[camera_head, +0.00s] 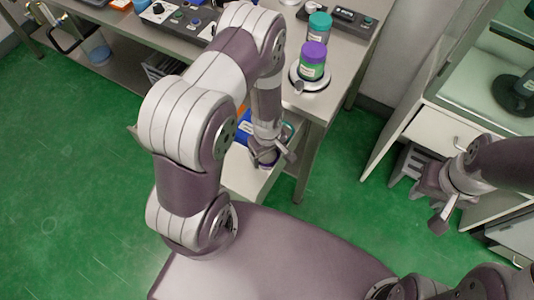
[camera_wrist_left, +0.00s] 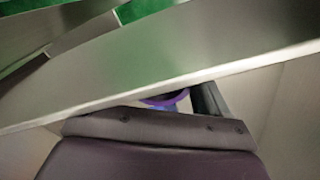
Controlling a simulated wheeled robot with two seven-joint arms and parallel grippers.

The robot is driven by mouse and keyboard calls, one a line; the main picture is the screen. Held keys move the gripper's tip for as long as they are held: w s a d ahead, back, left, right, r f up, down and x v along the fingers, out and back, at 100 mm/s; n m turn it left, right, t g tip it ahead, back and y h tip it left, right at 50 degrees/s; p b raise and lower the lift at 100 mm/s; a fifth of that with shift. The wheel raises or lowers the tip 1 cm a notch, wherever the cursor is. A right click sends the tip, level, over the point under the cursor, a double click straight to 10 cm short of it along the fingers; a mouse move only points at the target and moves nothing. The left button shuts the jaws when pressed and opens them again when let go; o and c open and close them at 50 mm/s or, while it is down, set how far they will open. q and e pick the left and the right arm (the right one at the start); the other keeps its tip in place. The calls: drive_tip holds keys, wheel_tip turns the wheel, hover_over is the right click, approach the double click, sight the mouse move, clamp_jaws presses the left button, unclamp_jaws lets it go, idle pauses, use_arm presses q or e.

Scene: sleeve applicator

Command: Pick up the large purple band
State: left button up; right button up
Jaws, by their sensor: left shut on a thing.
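My left gripper (camera_head: 270,160) reaches down into an open drawer (camera_head: 252,180) under the bench. It is shut on the large purple band, and a bit of purple shows between its fingers. In the left wrist view a purple curved rim (camera_wrist_left: 165,98) shows just past the gripper's mount, and most of the band is hidden. My right gripper (camera_head: 430,205) hangs at the right over the floor. Its fingers are apart and nothing shows between them.
A jar with a purple lid (camera_head: 313,62) stands on a round plate on the bench, with a teal-lidded jar (camera_head: 319,27) behind it. Blue and teal items (camera_head: 243,127) lie in the drawer. A white cabinet (camera_head: 430,130) stands at the right. Green floor lies between.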

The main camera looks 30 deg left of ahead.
use_arm(q)
wheel_tip(320, 180, up, 18)
drive_tip(key=p, duration=0.2)
drive_tip(key=shift+p, duration=0.3)
drive_tip(key=shift+w+r+p, duration=0.1)
drive_tip(key=shift+r+p, duration=0.3)
drive_tip(key=shift+p, duration=0.3)
